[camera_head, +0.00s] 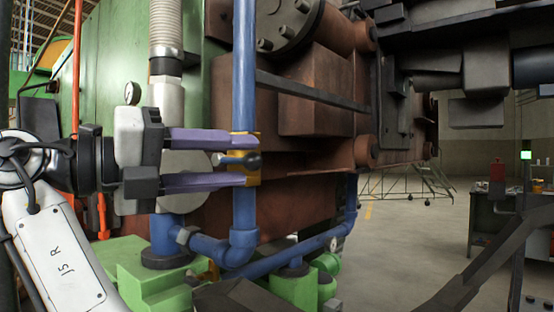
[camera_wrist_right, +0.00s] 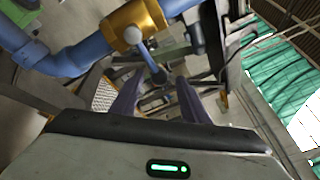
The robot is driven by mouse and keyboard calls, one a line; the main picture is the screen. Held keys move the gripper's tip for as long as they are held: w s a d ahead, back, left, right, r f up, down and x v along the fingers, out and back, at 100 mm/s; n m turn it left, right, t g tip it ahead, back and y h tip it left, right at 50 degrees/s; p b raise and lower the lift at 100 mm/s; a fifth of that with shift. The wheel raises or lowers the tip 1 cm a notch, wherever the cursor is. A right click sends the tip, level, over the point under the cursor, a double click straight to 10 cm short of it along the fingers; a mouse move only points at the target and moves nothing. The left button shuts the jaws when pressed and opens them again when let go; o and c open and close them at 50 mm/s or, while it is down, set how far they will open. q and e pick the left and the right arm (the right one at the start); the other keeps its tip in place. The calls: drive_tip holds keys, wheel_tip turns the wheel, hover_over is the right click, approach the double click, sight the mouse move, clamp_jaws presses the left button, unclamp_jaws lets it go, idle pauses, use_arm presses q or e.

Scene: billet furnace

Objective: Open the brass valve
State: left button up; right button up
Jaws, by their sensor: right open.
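The brass valve (camera_head: 256,177) sits on a vertical blue pipe (camera_head: 244,75), partly hidden behind my purple fingertips. I cannot tell whether a finger touches the lever. My left gripper is not in view.
A rusty brown furnace body (camera_head: 318,95) stands right behind the pipe. Blue elbow pipes (camera_head: 208,247) and green blocks (camera_head: 155,282) lie below the gripper. A workbench (camera_head: 494,220) stands at the far right. The floor (camera_head: 400,240) between is mostly clear.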

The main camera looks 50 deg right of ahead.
drive_tip(key=x, duration=0.7)
drive_tip(key=shift+d+p, duration=0.4)
clamp_jaws()
